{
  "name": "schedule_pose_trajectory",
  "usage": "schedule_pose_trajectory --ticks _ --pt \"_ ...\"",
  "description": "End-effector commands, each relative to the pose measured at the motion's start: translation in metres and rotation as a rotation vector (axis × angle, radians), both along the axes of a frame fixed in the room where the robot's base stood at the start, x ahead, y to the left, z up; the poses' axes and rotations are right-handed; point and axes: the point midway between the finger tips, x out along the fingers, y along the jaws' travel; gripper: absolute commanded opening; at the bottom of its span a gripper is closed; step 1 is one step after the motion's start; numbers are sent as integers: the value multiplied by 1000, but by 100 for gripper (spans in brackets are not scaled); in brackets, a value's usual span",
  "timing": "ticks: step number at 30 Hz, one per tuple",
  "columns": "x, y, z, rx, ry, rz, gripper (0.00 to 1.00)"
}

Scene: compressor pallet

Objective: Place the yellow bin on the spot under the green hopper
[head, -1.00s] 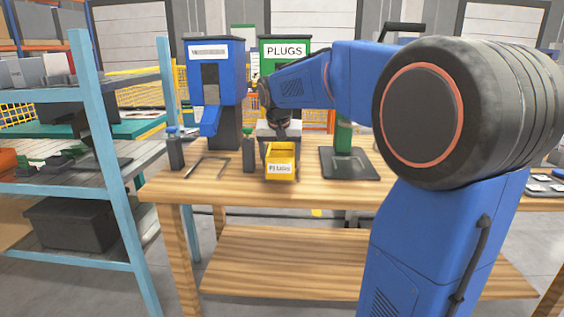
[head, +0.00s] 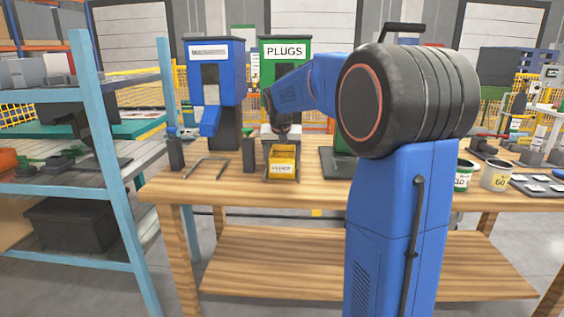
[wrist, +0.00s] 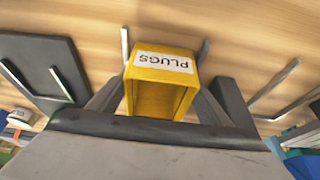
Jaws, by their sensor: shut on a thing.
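The yellow bin (head: 283,163) has a white label on its front; in the wrist view the bin (wrist: 161,92) reads PLUGS upside down. My gripper (head: 281,139) is shut on the bin, its dark fingers on either side of it in the wrist view (wrist: 165,100). The green hopper (head: 285,52), labelled PLUGS, stands behind, partly hidden by my arm. Thin metal rails (wrist: 125,46) show on both sides of the bin, at the spot in front of the green hopper. I cannot tell whether the bin touches the tabletop.
A blue hopper (head: 213,75) stands to the left, with an empty metal rail frame (head: 206,168) before it. A green-topped dark post (head: 249,154) stands just left of the bin. A dark base plate (head: 333,163) is close on the right. The wooden table (head: 225,191) is clear in front.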

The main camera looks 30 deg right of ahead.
Motion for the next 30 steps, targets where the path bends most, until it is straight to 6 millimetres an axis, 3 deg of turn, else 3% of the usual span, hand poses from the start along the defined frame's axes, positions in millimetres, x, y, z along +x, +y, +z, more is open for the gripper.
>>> schedule_pose_trajectory --ticks 8,9,11,22,30 --pt "0 0 -2 0 0 0 48" --pt "0 0 -2 0 0 0 79" --pt "0 0 -2 0 0 0 90" --pt "0 0 2 -1 -2 0 90" --pt "-12 9 39 -1 -4 -1 90"
